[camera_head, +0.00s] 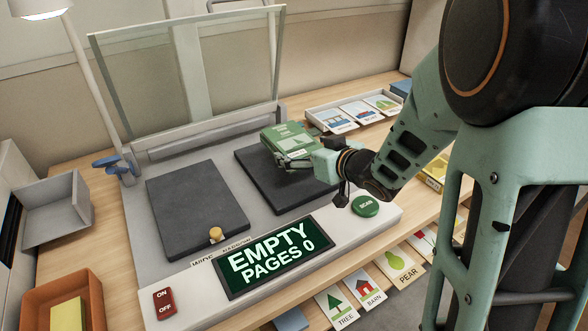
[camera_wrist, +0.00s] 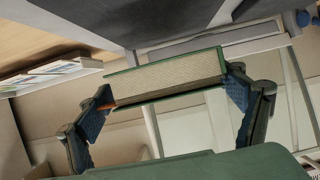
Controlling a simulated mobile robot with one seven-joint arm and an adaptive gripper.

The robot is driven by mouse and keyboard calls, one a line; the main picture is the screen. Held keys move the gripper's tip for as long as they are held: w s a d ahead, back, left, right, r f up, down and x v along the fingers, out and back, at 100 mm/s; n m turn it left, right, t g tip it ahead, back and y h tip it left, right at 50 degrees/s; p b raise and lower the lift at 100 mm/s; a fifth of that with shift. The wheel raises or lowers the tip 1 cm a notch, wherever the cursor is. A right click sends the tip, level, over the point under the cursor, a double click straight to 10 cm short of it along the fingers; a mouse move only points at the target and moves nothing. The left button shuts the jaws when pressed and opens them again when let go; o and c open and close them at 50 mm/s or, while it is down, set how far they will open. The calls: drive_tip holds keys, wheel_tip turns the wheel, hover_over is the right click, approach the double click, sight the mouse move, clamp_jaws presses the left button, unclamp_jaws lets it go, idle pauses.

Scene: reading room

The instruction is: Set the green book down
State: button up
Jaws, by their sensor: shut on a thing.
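The green book (camera_head: 287,138) is held by my gripper (camera_head: 312,157), over the back part of the right dark pad (camera_head: 262,180) of the scanner. I cannot tell whether it touches the pad. In the wrist view the book (camera_wrist: 170,76) shows its pale page edges and green cover edges between the two blue-padded fingers of my gripper (camera_wrist: 168,105). The left dark pad (camera_head: 197,208) is bare apart from a small yellow knob at its front edge. The scanner's clear lid (camera_head: 185,75) stands raised behind the pads. Its screen (camera_head: 267,258) reads "EMPTY PAGES 0".
A green SCAN button (camera_head: 365,206) and a red ON/OFF switch (camera_head: 164,303) sit on the scanner's front. A card tray (camera_head: 345,128) stands at the right, a grey bin (camera_head: 56,205) and an orange bin (camera_head: 96,300) at the left. Picture cards (camera_head: 398,266) line the front edge.

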drive_tip(key=f, duration=0.1)
drive_tip(key=w+a+f, duration=0.1)
drive_tip(key=a, duration=0.1)
drive_tip(key=shift+w+f+b, duration=0.25)
drive_tip(key=shift+f+b, duration=0.1)
drive_tip(key=shift+f, duration=0.05)
drive_tip(key=f, duration=0.2)
drive_tip(key=f+b, duration=0.1)
drive_tip(key=shift+w+a+f, duration=0.2)
drive_tip(key=shift+f, duration=0.15)
drive_tip(key=shift+r, duration=0.1)
drive_tip(key=o, duration=1)
drive_tip(key=shift+s+f, duration=0.1)
drive_tip(key=shift+f, duration=0.15)
drive_tip(key=o, duration=0.4)
drive_tip(key=shift+r, duration=0.1)
